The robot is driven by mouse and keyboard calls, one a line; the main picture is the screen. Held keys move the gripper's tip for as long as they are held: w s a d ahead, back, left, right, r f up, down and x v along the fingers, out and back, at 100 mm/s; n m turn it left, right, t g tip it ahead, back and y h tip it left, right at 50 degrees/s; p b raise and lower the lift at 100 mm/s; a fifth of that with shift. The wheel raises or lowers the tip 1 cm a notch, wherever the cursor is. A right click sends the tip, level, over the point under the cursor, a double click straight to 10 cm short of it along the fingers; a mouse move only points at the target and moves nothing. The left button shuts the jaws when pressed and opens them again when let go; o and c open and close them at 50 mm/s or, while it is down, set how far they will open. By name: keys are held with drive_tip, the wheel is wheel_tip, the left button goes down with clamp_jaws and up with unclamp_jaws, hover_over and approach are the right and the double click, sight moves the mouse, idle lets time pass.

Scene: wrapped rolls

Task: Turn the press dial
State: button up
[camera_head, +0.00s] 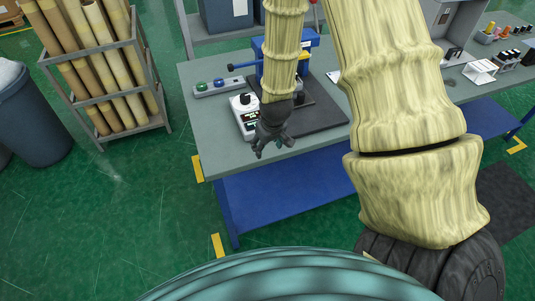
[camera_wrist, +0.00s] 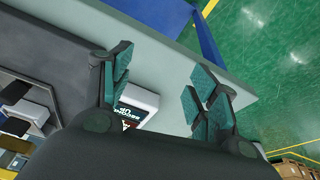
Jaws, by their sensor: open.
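The press dial (camera_head: 241,100) is a dark knob on top of a white control box (camera_head: 249,126) with small dark displays, near the table's left front edge. The box also shows in the wrist view (camera_wrist: 139,97), partly behind my left finger; the knob cannot be made out there. My gripper (camera_head: 272,148) points downward beside the box, on its right and front side. It is open and empty; in the wrist view its teal-padded fingers (camera_wrist: 158,82) are spread apart over the table edge. A blue press (camera_head: 262,48) stands behind, partly hidden by my arm.
The grey table (camera_head: 212,128) has a dark mat (camera_head: 325,115) beside the box. A strip with green and blue buttons (camera_head: 219,86) lies behind the dial. A rack of rolls (camera_head: 108,75) and a bin (camera_head: 35,120) stand left. The floor in front is clear.

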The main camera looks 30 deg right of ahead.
drive_tip(key=shift+s+a+f+b, duration=0.1)
drive_tip(key=shift+s+a+f, duration=0.15)
drive_tip(key=shift+s+f, duration=0.25)
drive_tip(key=shift+s+a+f+b, duration=0.1)
drive_tip(key=shift+s+a+f, duration=0.2)
drive_tip(key=shift+f, duration=0.45)
drive_tip(key=shift+s+a+f+b, duration=0.1)
drive_tip(key=shift+s+a+f, duration=0.2)
drive_tip(key=shift+f, duration=0.3)
drive_tip(key=shift+d, duration=0.1)
